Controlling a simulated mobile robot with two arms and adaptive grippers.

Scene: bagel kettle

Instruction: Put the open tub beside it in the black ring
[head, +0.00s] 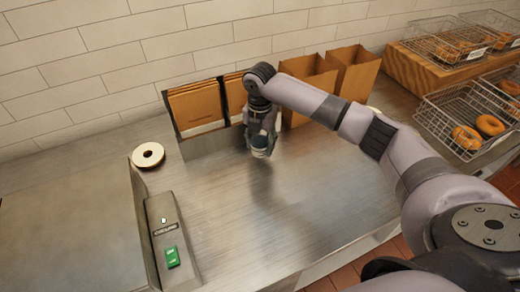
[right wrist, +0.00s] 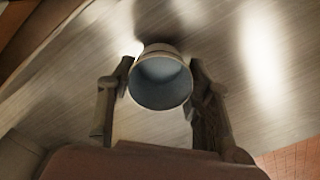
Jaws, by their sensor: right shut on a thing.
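My right gripper (head: 261,138) points down over the middle of the steel counter and is shut on a small open tub (head: 260,152). In the right wrist view the tub (right wrist: 161,82) sits between the two fingers, its round mouth facing the camera and its bluish-grey inside looking empty. It appears held above the counter, but the gap is hard to judge. No plainly black ring shows. My left gripper is not in view.
Brown paper bags in a holder (head: 197,107) stand along the wall behind the gripper, with open paper bags (head: 310,82) to their right. A panel with a green switch (head: 172,256) is at the front left. Wire baskets (head: 462,117) hold bagels at the right. The middle counter is clear.

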